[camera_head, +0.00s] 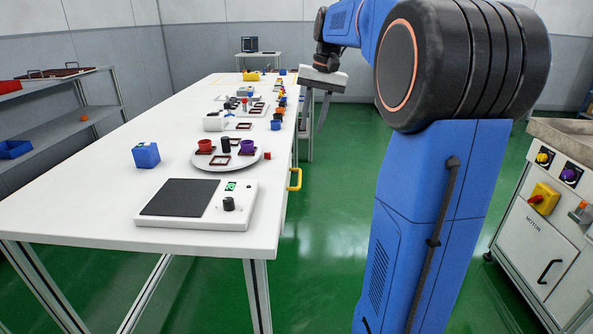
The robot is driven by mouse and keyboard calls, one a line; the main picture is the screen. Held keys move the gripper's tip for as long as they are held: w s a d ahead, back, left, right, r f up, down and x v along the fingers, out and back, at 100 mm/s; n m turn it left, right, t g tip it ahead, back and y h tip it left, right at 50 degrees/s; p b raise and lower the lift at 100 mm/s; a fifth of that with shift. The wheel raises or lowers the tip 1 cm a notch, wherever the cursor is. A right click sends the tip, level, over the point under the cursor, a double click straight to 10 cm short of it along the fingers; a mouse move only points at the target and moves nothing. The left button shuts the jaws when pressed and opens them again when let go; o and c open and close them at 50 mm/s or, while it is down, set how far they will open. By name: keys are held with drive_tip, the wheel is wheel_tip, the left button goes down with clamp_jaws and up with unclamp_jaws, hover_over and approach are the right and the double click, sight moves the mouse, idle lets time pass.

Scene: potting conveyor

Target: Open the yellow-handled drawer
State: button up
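The yellow handle (295,180) sticks out from the right side of the long white table, just below the tabletop edge. The drawer front behind it is seen almost edge-on, so I cannot clearly tell how far it is open. My gripper (313,122) hangs beyond the handle in the picture, near the table's right edge, with its fingers pointing down. The two fingers are apart with nothing visible between them. The gripper is clear of the handle.
The white tabletop (100,208) holds a scale (195,204), a blue box (146,155) and a round turntable (200,160) with small pots. A motor cabinet (545,225) stands at right. Green floor (325,210) is free beside the table.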

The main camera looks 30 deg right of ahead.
sight(300, 177)
drive_tip(key=a+f, duration=0.1)
drive_tip(key=f, duration=0.4)
drive_tip(key=w+f, duration=0.1)
drive_tip(key=f, duration=0.5)
drive_tip(key=a+f, duration=0.1)
drive_tip(key=f, duration=0.4)
drive_tip(key=shift+w+a+f, duration=0.25)
drive_tip(key=shift+w+a, duration=0.05)
clamp_jaws()
